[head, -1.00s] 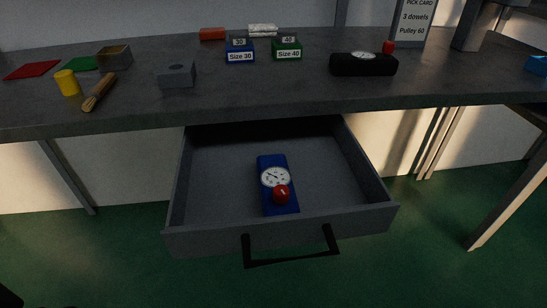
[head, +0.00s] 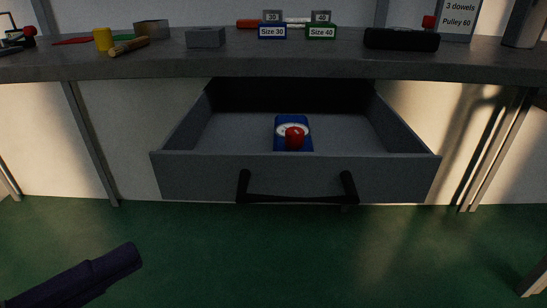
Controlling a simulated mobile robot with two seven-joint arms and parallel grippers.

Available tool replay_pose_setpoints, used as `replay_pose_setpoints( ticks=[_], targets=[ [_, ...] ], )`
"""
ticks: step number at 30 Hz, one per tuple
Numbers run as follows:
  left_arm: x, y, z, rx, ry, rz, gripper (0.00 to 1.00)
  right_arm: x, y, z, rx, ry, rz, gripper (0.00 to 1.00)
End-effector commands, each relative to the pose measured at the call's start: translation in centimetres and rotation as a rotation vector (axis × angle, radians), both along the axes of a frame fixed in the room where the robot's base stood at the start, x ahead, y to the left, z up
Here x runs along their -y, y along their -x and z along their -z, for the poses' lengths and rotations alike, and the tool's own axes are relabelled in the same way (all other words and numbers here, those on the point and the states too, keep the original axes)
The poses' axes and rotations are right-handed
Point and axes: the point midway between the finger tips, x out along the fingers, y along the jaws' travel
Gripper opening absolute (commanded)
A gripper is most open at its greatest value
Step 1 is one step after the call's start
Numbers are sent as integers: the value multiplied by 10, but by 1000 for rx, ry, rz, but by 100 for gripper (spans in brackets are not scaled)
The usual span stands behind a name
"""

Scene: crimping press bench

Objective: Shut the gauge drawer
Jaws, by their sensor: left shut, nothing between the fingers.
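The gauge drawer (head: 200,178) is grey and stands pulled well out from under the bench. Its black bar handle (head: 297,187) is on the front panel. Inside lies a blue gauge (head: 293,146) with a white dial and a red knob; the front panel hides its near part. My left gripper (head: 132,256) is at the lower left, shut and empty. It is apart from the drawer, below and to the left of its front. My right gripper is not in view.
The bench top (head: 345,62) overhangs the drawer. On it are a yellow cylinder (head: 103,39), a grey block (head: 206,38), Size 30 (head: 272,32) and Size 40 (head: 320,32) boxes, and a black case (head: 401,39). The green floor before the drawer is clear.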

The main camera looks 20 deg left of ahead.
Motion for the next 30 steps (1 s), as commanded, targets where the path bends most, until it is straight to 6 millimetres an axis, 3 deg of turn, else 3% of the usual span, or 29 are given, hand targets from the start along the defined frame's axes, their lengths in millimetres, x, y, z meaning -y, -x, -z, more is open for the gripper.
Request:
replay_pose_setpoints(
  ticks=[14, 18, 24, 30],
  targets=[
    [46, -84, -2, 6, 3, -1, 0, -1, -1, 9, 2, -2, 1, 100],
    [39, -104, -1, 3, 1, -2, 0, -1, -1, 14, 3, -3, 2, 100],
    [34, -119, -1, -1, 3, -2, 0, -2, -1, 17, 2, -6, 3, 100],
    [34, -120, -1, -1, 4, -2, 0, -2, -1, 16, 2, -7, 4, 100]
  ],
)
